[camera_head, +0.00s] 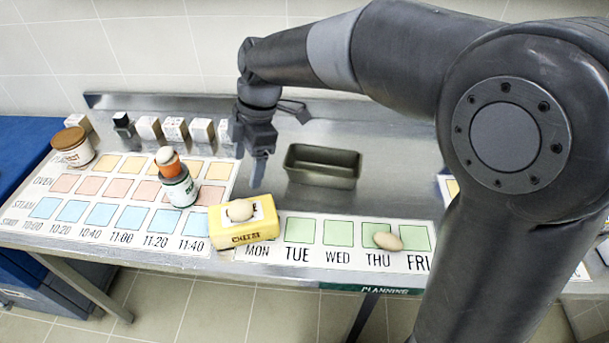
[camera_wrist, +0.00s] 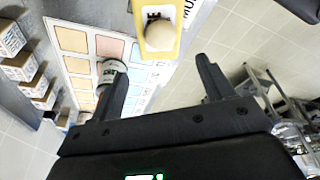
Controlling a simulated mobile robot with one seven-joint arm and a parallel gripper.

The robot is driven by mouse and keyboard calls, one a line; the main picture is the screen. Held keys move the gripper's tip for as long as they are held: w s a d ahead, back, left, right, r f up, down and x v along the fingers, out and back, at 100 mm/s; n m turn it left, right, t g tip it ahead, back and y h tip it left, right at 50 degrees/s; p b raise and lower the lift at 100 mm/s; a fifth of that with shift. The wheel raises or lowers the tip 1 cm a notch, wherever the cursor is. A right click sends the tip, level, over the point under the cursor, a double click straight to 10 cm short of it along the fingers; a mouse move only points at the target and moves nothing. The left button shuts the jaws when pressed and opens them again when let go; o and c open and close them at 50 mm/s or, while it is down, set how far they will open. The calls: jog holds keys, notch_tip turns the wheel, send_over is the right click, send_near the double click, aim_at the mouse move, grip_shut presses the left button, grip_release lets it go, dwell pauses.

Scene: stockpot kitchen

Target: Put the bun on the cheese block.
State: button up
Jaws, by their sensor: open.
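The yellow cheese block (camera_head: 243,238) lies at the front edge of the table, between the time chart and the weekday chart. A pale round bun-like piece (camera_head: 240,210) rests on its top. In the wrist view the cheese block (camera_wrist: 165,48) and the pale piece (camera_wrist: 160,36) show at the top, beyond the fingertips. A tan oval piece (camera_head: 387,241) lies on the THU square; I cannot tell which of the two is the bun. My gripper (camera_head: 257,172) is open and empty, behind and above the cheese block, apart from it.
A grey metal tin (camera_head: 322,167) stands at right behind the weekday chart. A small stack with a white-green can (camera_head: 179,189), an orange piece and a pale top stands left of the cheese. A brown-lidded jar (camera_head: 73,148) and several small boxes (camera_head: 174,129) stand farther back.

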jog(key=shift+d, duration=0.1)
jog(key=s+d+r+m+t+h, duration=0.1)
jog(key=s+d+m, duration=0.3)
jog(key=d+m, duration=0.4)
jog(key=s+d+r+m+t, duration=0.1)
jog(key=s+d+m+t, duration=0.3)
jog(key=d+m, duration=0.4)
jog(key=s+d+r+m+t+h, duration=0.1)
jog(key=s+d+m, duration=0.4)
jog(key=d, duration=0.9)
jog(key=m+t, duration=0.1)
jog(key=m, duration=0.2)
jog(key=shift+d+r+m+h, duration=0.3)
jog(key=shift+d+r+m, duration=0.05)
jog(key=shift+r+m, duration=0.05)
